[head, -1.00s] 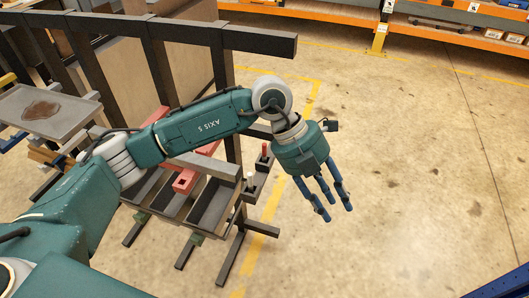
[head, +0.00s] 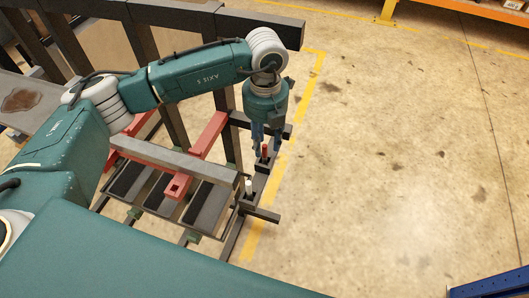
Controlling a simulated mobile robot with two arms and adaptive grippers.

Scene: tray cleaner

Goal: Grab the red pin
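The red pin (head: 265,151) stands upright in a dark block at the right end of the tray frame. My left gripper (head: 267,150) points down over it, with its blue fingers on either side of the pin. The fingers look spread apart, but they partly cover the pin, and I cannot tell whether any finger touches it. My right gripper is not in view.
A white pin (head: 248,187) stands nearer to me on the same frame. Dark trays (head: 209,206) and a red bar (head: 205,139) lie to the left. A dark rail (head: 255,26) runs behind my arm.

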